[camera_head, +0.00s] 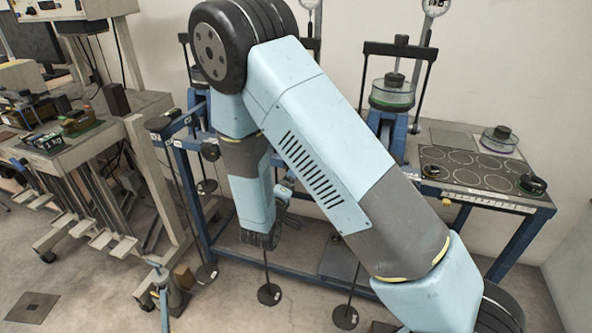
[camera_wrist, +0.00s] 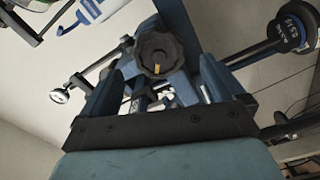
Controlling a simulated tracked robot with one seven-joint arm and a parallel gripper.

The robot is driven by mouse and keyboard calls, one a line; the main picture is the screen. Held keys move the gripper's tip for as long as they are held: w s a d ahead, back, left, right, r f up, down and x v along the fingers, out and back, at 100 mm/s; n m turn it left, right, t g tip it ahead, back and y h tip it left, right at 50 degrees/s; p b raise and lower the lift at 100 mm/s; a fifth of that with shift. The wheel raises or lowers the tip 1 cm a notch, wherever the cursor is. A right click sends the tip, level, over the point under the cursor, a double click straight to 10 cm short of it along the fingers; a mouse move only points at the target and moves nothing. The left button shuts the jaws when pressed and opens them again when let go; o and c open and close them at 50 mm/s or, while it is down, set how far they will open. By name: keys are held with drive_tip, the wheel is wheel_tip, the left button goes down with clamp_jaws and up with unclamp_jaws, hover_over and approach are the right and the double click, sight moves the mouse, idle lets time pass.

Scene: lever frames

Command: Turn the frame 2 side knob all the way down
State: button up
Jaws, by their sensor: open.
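A dark, lobed side knob (camera_wrist: 160,50) with a small yellow mark shows in the wrist view, at the upper middle. My gripper (camera_wrist: 158,68) is open, with one finger on each side of the knob in the picture. A gap shows between each finger and the knob, and nothing is gripped. I cannot tell how far the knob is beyond the fingertips. No frame number is readable at the knob.
A blue bench frame (camera_head: 297,272) spans the middle, with hanging rods and dark discs below. A black-and-green weight (camera_head: 392,92) sits at a lever frame on the right. A panel with round recesses (camera_head: 465,168) lies right. A disc weight (camera_wrist: 291,27) on a bar shows upper right.

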drive_tip(key=x, duration=0.6)
drive_tip(key=shift+w, duration=0.2)
drive_tip(key=shift+w+d, duration=0.1)
drive_tip(key=shift+w, duration=0.05)
drive_tip(key=shift+c, duration=0.4)
drive_tip(key=shift+f, duration=0.1)
drive_tip(key=c, duration=1.3)
drive_tip(key=n, duration=0.5)
drive_tip(key=o, duration=1.4)
drive_tip(key=shift+w, duration=0.15)
